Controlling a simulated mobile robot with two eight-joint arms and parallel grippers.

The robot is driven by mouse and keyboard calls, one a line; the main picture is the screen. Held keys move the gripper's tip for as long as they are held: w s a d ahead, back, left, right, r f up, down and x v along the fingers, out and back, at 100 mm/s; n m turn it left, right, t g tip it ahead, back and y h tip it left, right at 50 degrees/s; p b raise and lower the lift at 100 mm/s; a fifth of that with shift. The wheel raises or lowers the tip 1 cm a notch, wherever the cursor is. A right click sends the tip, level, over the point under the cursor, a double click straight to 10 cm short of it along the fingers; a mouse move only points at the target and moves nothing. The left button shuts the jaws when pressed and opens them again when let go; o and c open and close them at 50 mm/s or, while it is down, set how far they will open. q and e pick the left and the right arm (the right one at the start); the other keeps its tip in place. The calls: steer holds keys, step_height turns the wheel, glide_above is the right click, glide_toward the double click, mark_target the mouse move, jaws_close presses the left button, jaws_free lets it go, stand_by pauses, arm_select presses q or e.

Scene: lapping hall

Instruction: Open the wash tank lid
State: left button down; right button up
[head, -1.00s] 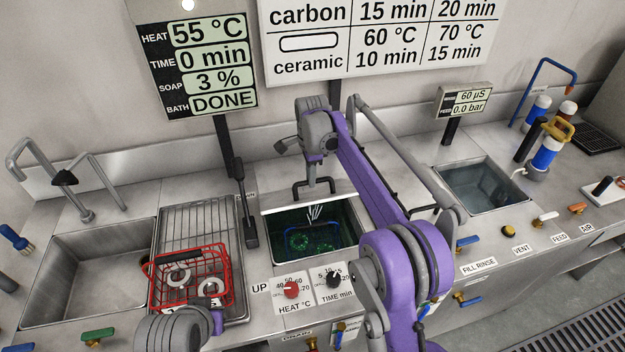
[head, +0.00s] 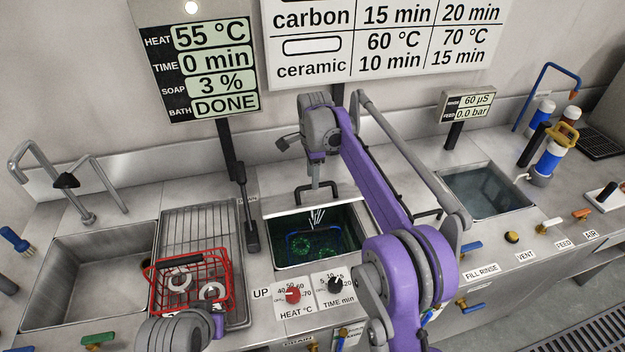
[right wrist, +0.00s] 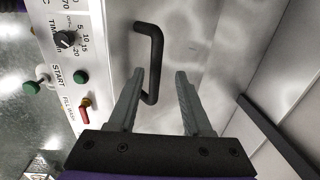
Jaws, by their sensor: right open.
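The wash tank (head: 275,262) is in the middle of the head view, with dark green liquid and a blue-edged basket (head: 300,243) showing in it. The metal lid (head: 275,208) lies behind this opening, its pale front edge across the back of it. The lid's black handle (head: 300,190) also shows in the right wrist view (right wrist: 153,42). My right gripper (head: 317,183) points down at the handle. In the right wrist view my right gripper (right wrist: 168,75) is open, with nothing clearly held; its left finger overlaps the handle's lower end. Contact cannot be told. My left gripper is not visible.
A red wire basket (head: 165,283) with white rings stands on the rack left of the tank. Heat and time knobs (head: 334,286) sit in front of the tank. A rinse basin (head: 480,195) is at right and an empty sink (head: 85,275) at left. The display reads DONE.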

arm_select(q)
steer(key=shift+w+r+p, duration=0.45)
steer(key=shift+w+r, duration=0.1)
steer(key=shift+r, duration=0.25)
arm_select(e)
step_height(320, 180, up, 8)
steer(key=shift+s+r, duration=0.15)
steer(key=shift+s, duration=0.05)
